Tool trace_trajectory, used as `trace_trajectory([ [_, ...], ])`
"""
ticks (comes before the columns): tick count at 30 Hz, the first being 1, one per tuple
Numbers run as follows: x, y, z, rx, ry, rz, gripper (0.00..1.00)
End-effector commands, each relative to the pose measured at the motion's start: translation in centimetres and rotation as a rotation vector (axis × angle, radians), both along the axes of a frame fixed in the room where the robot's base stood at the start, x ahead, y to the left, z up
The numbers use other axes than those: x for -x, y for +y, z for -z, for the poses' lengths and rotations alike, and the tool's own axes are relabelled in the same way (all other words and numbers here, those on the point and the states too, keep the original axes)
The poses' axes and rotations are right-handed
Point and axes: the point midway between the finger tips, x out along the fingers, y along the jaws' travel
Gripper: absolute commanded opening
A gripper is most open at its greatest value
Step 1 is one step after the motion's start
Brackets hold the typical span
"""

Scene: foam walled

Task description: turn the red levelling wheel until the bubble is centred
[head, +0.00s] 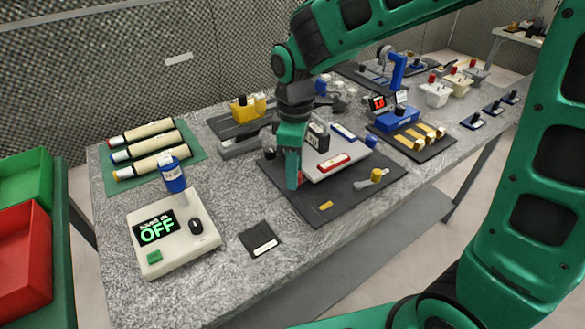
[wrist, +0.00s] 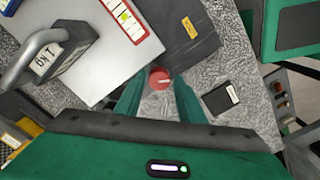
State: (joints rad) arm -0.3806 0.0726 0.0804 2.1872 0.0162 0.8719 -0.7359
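The red levelling wheel (wrist: 160,77) lies between the tips of my gripper (wrist: 160,88) in the wrist view, a finger on each side. The fingers look apart, with no clear contact on the wheel. In the head view my gripper (head: 293,182) points down at the near left corner of the pale plate (head: 312,174) and hides most of the wheel. A red-framed level vial (head: 333,163) lies on the plate. In the wrist view the vial (wrist: 132,31) shows a yellow-green spot; its frame is cut off, so I cannot tell whether the bubble is centred.
A 1 kg weight (head: 318,137) with a handle and a blue-framed vial (head: 343,132) are on the plate. The dark mat (head: 340,196) beneath carries a yellow label (head: 326,205).

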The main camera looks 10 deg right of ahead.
Motion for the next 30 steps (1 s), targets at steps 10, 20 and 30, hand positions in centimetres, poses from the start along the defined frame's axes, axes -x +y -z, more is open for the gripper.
trace_trajectory([
  [10, -0.4, -0.2, -0.9, 0.0, -0.008, 0.009, 0.44],
  [20, -0.2, 0.0, -5.4, -0.001, -0.007, 0.004, 0.44],
  [30, -0.1, 0.1, -7.9, 0.0, -0.001, -0.001, 0.44],
])
